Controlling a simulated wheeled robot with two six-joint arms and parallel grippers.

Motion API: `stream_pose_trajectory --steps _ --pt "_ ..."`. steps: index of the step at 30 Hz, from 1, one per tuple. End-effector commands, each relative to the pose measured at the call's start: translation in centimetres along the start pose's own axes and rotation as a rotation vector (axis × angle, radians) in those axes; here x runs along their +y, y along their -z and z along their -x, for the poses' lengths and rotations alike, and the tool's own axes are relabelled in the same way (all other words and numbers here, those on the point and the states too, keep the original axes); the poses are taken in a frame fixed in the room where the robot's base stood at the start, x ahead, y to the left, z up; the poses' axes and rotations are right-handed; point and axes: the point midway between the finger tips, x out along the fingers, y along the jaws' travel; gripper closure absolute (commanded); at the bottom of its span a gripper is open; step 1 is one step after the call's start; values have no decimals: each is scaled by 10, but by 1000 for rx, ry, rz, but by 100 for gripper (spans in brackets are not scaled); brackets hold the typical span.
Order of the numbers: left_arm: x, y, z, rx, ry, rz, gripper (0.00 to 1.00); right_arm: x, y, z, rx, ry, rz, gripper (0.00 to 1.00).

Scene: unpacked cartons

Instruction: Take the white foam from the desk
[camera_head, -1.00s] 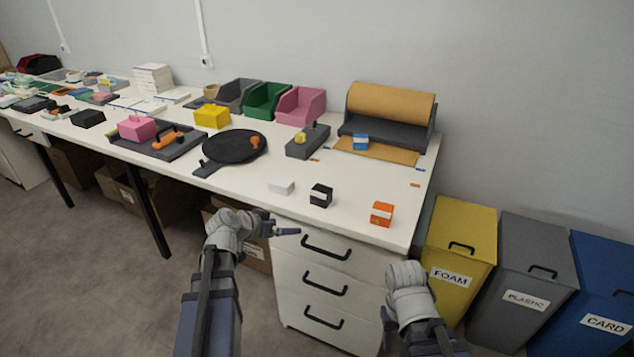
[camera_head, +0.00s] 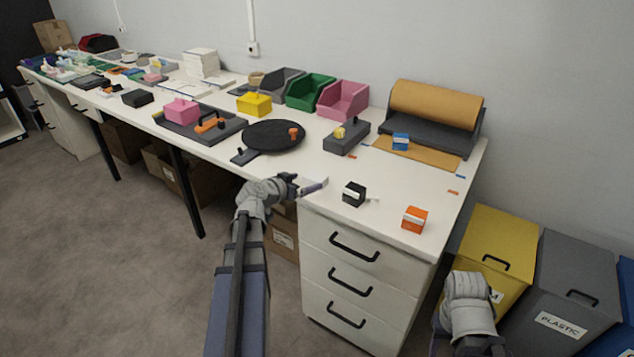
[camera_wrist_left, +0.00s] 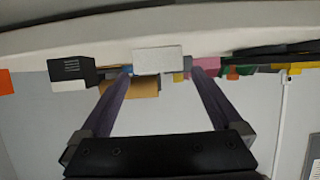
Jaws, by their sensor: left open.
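The white foam (camera_wrist_left: 158,60) is a small white block on the desk (camera_head: 392,195) near its front edge. In the wrist view it sits between and just beyond the tips of my left gripper (camera_wrist_left: 161,74). The jaws are open and empty, one finger to each side. In the head view my left gripper (camera_head: 308,185) is at the desk's front edge and hides most of the foam. My right gripper (camera_head: 464,345) is low at the bottom right, away from the desk; its jaws are not clear.
A black box (camera_head: 354,194) and an orange box (camera_head: 414,220) stand to the right of the foam. A round black plate (camera_head: 274,137) lies behind to the left. Drawers (camera_head: 345,275) are below. Yellow (camera_head: 495,235) and grey bins (camera_head: 578,275) stand at right.

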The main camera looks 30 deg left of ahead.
Motion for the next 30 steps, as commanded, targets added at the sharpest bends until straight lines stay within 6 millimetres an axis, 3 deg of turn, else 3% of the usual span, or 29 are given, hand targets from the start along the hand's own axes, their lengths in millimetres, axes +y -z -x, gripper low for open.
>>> stream_pose_trajectory --steps 8,18,25,30 --pt "0 1 -12 0 0 0 0 0 0 -4 0 0 0 50" --pt "2 4 -57 -1 -1 0 0 -2 1 -18 0 0 0 50" --pt "3 5 -56 -1 1 0 0 -2 1 -17 0 0 0 50" --pt "3 5 -56 -1 0 1 19 -2 1 -17 0 0 0 50"
